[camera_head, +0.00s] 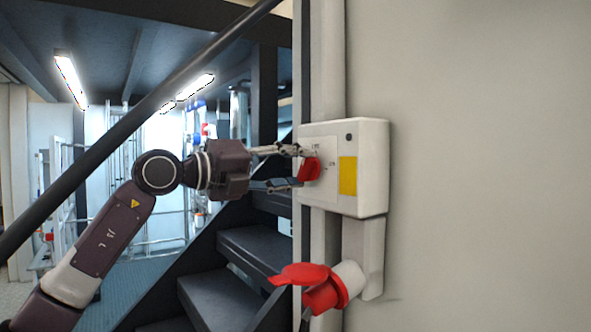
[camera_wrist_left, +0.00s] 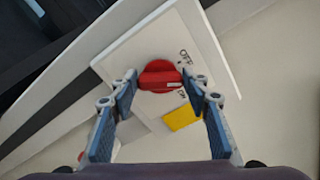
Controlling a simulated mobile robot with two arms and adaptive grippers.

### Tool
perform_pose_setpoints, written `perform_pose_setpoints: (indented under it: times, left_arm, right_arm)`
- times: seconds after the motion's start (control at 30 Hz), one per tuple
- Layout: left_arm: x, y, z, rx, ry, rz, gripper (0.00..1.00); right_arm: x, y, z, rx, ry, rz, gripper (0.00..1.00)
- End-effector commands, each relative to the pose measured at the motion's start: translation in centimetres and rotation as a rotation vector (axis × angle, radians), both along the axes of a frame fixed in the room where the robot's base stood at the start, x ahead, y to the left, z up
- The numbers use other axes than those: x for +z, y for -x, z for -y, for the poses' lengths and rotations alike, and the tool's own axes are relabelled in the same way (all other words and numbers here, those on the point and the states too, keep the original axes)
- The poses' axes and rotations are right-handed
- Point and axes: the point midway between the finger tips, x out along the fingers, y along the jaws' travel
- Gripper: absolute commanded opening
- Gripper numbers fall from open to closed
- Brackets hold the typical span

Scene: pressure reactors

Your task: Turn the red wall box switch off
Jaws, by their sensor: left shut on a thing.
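The red switch (camera_head: 310,169) is a rotary knob on the front of a white wall box (camera_head: 370,135). In the left wrist view the red knob (camera_wrist_left: 160,77) shows head-on, with "OFF" lettering beside it. My left gripper (camera_head: 299,168) reaches in from the left, with one finger above the knob and one below. In the left wrist view its fingertips (camera_wrist_left: 160,84) lie on either side of the knob's grip bar, and it is shut on the knob. The knob's exact pointing direction is hard to read. My right gripper is not in view.
A yellow label (camera_head: 348,175) is on the box. A red-capped socket (camera_head: 322,290) sticks out below it. Dark stairs (camera_head: 245,255) and a sloping dark handrail (camera_head: 110,140) are at the left, near my arm. The pale wall (camera_head: 490,170) at the right is bare.

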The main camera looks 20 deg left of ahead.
Motion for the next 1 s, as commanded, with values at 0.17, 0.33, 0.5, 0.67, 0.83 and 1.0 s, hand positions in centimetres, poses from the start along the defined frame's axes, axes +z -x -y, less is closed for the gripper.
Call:
perform_pose_setpoints:
  times: [0.17, 0.33, 0.5, 0.67, 0.83, 1.0]
  left_arm:
    - [0.0, -0.03, -0.12, 0.001, 0.132, -0.101, 0.19]
    - [-0.07, -0.06, -0.16, 0.002, 0.242, -0.185, 0.19]
    - [-0.09, -0.06, -0.2, 0.003, 0.331, -0.254, 0.19]
    - [-0.11, -0.07, -0.22, 0.003, 0.389, -0.299, 0.19]
    - [-0.14, -0.08, -0.23, 0.003, 0.425, -0.327, 0.19]
    - [-0.15, -0.08, -0.23, 0.003, 0.438, -0.337, 0.19]
  right_arm:
    - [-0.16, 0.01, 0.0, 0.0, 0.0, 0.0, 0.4]
    - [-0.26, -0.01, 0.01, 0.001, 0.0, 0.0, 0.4]
    - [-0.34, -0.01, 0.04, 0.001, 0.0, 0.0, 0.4]
    - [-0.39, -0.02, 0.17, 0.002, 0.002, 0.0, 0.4]
    - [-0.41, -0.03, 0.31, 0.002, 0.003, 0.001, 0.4]
    - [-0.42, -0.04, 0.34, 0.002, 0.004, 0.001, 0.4]
